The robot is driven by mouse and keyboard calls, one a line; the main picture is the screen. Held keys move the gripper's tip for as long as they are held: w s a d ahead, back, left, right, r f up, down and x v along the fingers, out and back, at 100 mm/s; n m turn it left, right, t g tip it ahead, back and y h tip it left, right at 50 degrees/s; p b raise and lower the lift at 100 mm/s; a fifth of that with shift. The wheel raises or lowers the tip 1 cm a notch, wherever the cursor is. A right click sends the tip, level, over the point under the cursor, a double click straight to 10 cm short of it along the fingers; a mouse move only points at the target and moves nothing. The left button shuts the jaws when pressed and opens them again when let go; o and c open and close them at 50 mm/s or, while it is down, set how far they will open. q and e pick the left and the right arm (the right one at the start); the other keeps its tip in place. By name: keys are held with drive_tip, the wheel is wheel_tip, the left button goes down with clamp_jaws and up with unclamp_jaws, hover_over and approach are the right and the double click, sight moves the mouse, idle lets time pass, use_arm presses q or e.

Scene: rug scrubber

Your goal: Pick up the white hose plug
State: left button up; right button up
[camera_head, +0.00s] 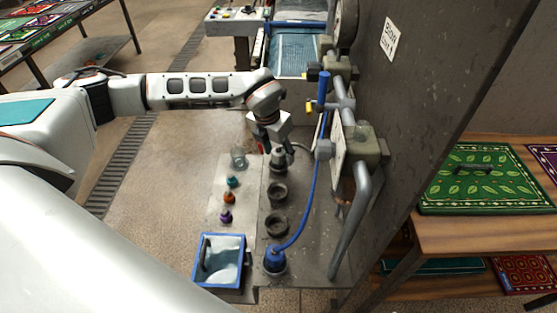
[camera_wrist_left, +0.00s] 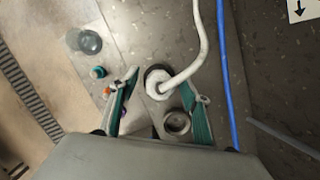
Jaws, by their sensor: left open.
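The white hose plug (camera_wrist_left: 157,84) sits upright in a dark round socket, with its white hose (camera_wrist_left: 196,45) curving up and away. In the head view the plug (camera_head: 278,156) is at the far end of the grey socket plate, partly hidden under my left gripper (camera_head: 272,143). My left gripper is open and points down above the plug. In the left wrist view the two teal-lined fingers of the gripper (camera_wrist_left: 160,88) stand on either side of the plug, apart from each other. I cannot tell how high they are above it. My right gripper is not in view.
Two empty sockets (camera_head: 276,208) and a blue hose plug (camera_head: 274,258) line the same plate. Teal (camera_head: 232,181), orange (camera_head: 229,197) and purple (camera_head: 226,216) caps and a glass jar (camera_head: 237,158) stand left. A blue-rimmed tray (camera_head: 241,262) is in front; pipes (camera_head: 350,220) rise at right.

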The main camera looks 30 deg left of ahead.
use_arm(q)
drive_tip(key=c, duration=1.3)
